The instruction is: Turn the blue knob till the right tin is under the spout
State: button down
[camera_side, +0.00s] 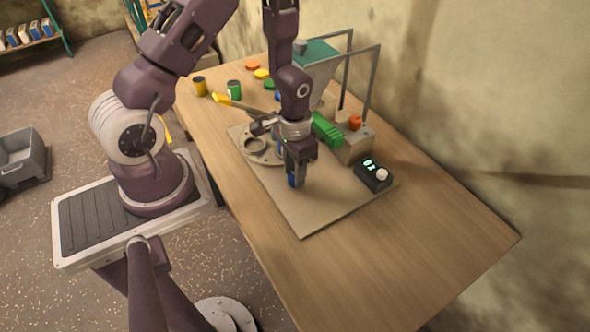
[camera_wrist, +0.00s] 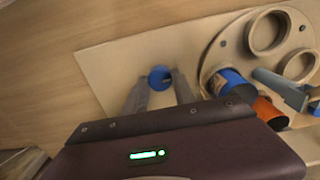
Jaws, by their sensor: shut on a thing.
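The blue knob (camera_side: 292,180) stands on the board, mostly hidden by my gripper (camera_side: 297,167) in the side view. In the wrist view the knob's round blue top (camera_wrist: 160,77) lies between the two fingers of my gripper (camera_wrist: 160,83), which is shut on it from above. The round turntable (camera_side: 250,156) lies beside the knob, with ring-shaped holders. In the wrist view a blue tin (camera_wrist: 226,80) and an orange tin (camera_wrist: 268,110) stand at its edge. A grey-blue bar (camera_wrist: 278,85), perhaps the spout, reaches above them. I cannot tell which tin is under it.
A green chute-like part (camera_side: 326,130) sits right of my gripper by a box (camera_side: 358,146). A teal hopper (camera_side: 313,54) stands behind. A black display unit (camera_side: 373,174) is at the right. The table's front is clear.

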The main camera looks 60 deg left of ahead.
jog(key=c, duration=1)
grip_release()
